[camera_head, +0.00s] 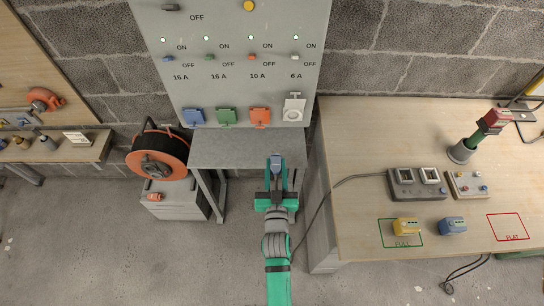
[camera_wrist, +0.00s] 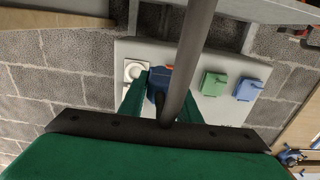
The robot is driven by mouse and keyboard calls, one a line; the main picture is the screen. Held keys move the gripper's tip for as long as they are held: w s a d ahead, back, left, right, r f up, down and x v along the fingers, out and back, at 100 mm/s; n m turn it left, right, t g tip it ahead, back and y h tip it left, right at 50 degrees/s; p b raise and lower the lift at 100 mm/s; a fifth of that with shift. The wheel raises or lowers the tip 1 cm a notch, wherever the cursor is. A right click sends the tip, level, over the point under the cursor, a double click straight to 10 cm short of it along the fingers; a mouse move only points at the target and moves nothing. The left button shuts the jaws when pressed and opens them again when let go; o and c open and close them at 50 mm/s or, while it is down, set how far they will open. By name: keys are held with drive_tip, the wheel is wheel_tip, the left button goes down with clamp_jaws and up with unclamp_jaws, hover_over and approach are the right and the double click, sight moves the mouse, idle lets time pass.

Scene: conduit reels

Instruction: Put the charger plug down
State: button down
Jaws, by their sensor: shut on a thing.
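My gripper (camera_head: 275,188) is shut on a blue plug (camera_head: 276,163), taken as the charger plug. It holds the plug at the front of a grey shelf under the wall panel; I cannot tell whether they touch. In the wrist view the dark blue plug (camera_wrist: 157,84) sits between my green fingers, partly hidden by a grey bar crossing the picture. On the wooden bench at the right, a yellow block (camera_head: 406,226) lies in the green "FULL" outline. A blue block (camera_head: 453,225) lies beside it, between the "FULL" and red "FLAT" (camera_head: 507,228) outlines.
The panel (camera_head: 240,92) has blue (camera_head: 193,116), green (camera_head: 226,116), orange (camera_head: 260,117) and white (camera_head: 293,110) sockets. The grey shelf (camera_head: 228,150) looks bare. The bench (camera_head: 355,135) holds a grey twin-socket box (camera_head: 416,184). An orange reel (camera_head: 158,165) stands left.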

drive_tip(key=w+f, duration=0.2)
drive_tip(key=w, duration=0.1)
drive_tip(key=w+f, duration=0.3)
drive_tip(key=w, duration=0.1)
drive_tip(key=w+a+f, duration=0.1)
drive_tip(key=w+f, duration=0.1)
drive_tip(key=w, duration=0.2)
drive_tip(key=shift+f, duration=0.3)
drive_tip(key=shift+w+a+f, duration=0.1)
drive_tip(key=shift+w+f, duration=0.55)
drive_tip(key=shift+f, duration=1.7)
drive_tip(key=shift+f, duration=0.55)
drive_tip(key=c, duration=1.3)
unclamp_jaws()
